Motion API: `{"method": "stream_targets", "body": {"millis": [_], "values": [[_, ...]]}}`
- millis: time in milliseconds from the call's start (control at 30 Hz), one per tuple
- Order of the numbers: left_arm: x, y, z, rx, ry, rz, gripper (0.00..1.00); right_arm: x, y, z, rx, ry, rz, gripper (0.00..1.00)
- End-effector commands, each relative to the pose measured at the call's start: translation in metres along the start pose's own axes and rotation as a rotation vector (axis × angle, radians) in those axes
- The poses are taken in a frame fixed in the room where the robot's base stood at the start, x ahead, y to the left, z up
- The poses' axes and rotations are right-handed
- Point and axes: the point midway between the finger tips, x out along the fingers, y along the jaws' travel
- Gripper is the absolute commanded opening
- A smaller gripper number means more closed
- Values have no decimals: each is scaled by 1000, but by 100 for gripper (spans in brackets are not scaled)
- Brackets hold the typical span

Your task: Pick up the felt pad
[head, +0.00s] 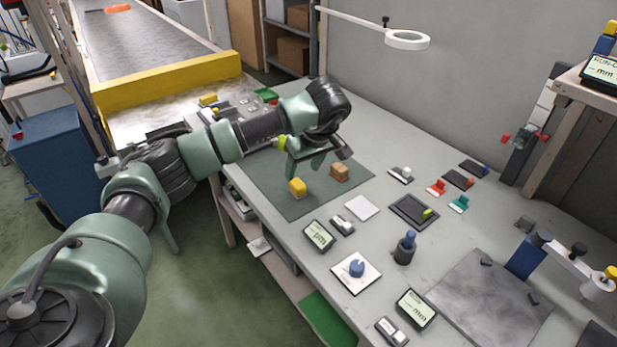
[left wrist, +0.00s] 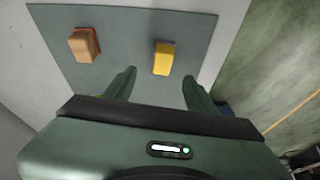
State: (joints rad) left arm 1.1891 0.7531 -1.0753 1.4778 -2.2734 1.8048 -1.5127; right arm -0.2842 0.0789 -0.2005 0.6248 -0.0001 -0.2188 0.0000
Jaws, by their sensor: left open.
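A yellow block (head: 298,187) and a brown block (head: 339,172) stand apart on a dark grey-green mat (head: 300,209). I cannot tell for sure which thing is the felt pad. In the left wrist view the yellow block (left wrist: 164,58) lies just beyond the fingertips, roughly in line with the gap between them. The brown block (left wrist: 84,45), with a reddish edge, lies farther left. My left gripper (head: 306,166) is open and empty above the mat; it also shows in the left wrist view (left wrist: 157,84). My right gripper is not in view.
A white square (head: 362,208), a dark tray (head: 413,210), small displays (head: 319,235) and a blue-knob plate (head: 356,272) lie right of and in front of the mat. A ring lamp (head: 407,40) hangs above. A conveyor (head: 140,45) with a yellow end stands behind left.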

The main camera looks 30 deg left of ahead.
Motion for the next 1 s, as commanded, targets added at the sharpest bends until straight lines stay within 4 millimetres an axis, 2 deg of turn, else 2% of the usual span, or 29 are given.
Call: {"method": "stream_targets", "body": {"millis": [167,467,633,900,933,1000], "values": [[14,0,2,1,-2,-1,56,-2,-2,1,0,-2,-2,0],[52,-5,4,2,-4,-2,56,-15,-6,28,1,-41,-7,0],[74,-5,5,1,-3,1,56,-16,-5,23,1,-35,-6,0],[78,-5,4,1,-2,2,56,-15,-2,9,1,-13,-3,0],[78,-5,4,1,-2,2,54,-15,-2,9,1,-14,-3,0],[78,-5,4,1,-2,2,34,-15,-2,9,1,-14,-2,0]]}}
